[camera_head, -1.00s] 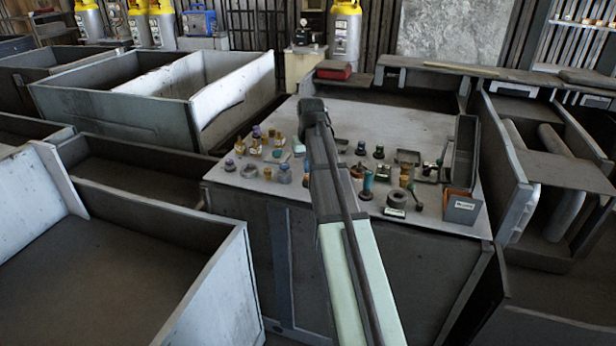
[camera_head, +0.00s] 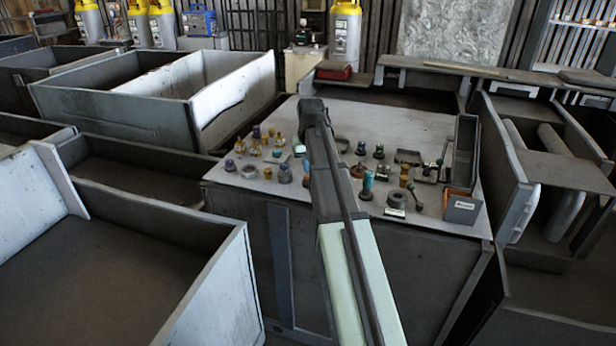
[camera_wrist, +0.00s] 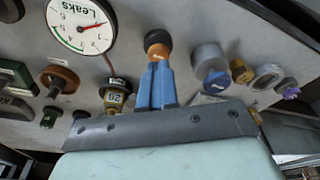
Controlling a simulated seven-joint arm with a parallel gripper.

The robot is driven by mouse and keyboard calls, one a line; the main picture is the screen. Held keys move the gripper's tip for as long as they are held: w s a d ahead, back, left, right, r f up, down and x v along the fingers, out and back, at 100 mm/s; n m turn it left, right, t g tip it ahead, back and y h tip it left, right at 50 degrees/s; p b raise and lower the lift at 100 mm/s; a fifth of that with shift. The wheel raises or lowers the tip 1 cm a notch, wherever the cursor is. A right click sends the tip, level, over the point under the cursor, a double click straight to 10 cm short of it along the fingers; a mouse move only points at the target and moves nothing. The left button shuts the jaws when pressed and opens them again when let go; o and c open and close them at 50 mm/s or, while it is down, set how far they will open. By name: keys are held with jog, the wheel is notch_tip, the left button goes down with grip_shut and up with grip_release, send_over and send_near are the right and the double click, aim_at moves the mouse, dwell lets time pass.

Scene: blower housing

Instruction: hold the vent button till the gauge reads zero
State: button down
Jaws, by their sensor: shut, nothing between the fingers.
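My gripper (camera_wrist: 157,80) has blue fingers, shut together with nothing between them. Their tips are at a round button (camera_wrist: 157,38) with an orange-brown face and a black end. I cannot tell whether they touch it or press it, and no vent label on it is readable. A round white gauge (camera_wrist: 82,24), marked "Leaks", is at the upper left of the wrist view. Its red needle points right, off the green band at the dial's lower part; the exact reading is unclear. In the head view my arm covers part of the bench, and I cannot pick out the gauge.
In the wrist view, a brown knob (camera_wrist: 60,78), a grey cylinder with a blue end (camera_wrist: 212,68) and a yellow knob (camera_wrist: 241,71) flank the button. The bench (camera_head: 400,125) holds several small fittings and a grey bin (camera_head: 462,208). Its back surface is clear.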

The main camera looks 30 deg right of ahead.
aim_at(308, 177)
jog(key=shift+f, duration=0.2)
dwell(0.5)
jog(key=shift+f, duration=0.8)
jog(key=shift+r, duration=0.1)
dwell(0.9)
jog(key=shift+r, duration=0.45)
dwell(0.5)
jog(key=shift+r, duration=2.85)
